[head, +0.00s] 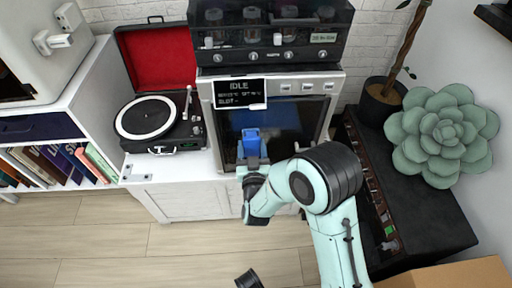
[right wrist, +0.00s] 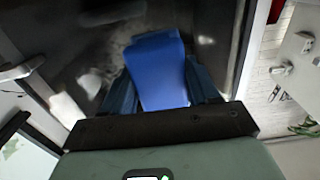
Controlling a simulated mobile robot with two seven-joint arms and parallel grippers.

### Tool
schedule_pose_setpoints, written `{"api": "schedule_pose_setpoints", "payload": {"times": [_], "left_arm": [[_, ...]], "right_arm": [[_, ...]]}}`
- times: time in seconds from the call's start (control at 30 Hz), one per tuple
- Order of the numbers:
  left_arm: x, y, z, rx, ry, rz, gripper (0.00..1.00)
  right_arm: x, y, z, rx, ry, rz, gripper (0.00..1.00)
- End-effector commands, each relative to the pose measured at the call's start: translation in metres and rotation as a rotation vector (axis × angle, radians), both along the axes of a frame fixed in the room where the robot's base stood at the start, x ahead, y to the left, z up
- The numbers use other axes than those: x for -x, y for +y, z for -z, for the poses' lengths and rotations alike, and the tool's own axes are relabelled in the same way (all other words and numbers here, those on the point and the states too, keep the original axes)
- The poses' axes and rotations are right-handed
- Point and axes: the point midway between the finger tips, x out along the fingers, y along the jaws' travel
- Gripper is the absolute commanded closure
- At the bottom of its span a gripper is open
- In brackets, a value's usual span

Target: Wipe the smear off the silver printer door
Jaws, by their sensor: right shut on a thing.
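The silver printer (head: 338,92) stands on a white cabinet, with a dark glossy door (head: 311,128) in a silver frame. My right gripper (head: 252,160) is in front of the door's left half, shut on a blue wiping pad (head: 250,140). In the right wrist view the blue pad (right wrist: 158,72) sits between the two fingers, its far end over the dark door (right wrist: 222,35). I cannot tell whether it touches. Pale greyish patches show on the door around the pad; I cannot tell smear from reflection.
A turntable (head: 147,116) with a raised red lid stands left of the printer. A black rack with jars (head: 275,56) sits above it. To the right are a dark keyboard cabinet (head: 433,215), a potted plant (head: 381,98) and a green succulent (head: 440,135). Floor in front is mostly clear.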

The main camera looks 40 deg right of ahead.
Motion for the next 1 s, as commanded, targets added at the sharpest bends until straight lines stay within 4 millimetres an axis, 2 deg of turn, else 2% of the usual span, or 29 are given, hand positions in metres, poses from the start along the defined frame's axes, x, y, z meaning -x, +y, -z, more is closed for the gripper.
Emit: {"api": "schedule_pose_setpoints", "payload": {"times": [0.2, 0.4, 0.7, 1.0], "left_arm": [[0.0, 0.0, 0.001, 0.0, 0.0, 0.0, 0.57], [0.0, 0.0, 0.0, 0.0, 0.0, 0.0, 0.57], [0.0, 0.0, -0.017, 0.0, -0.005, 0.0, 0.57], [0.0, 0.0, -0.018, 0.0, -0.005, 0.0, 0.57]], "right_arm": [[-0.012, 0.017, -0.001, 0.001, -0.003, -0.003, 0.65], [-0.018, 0.026, -0.001, 0.001, -0.003, -0.002, 0.65], [-0.016, 0.026, -0.02, 0.001, -0.005, 0.0, 0.65], [-0.005, 0.01, -0.019, 0.001, -0.002, 0.003, 0.65]]}}
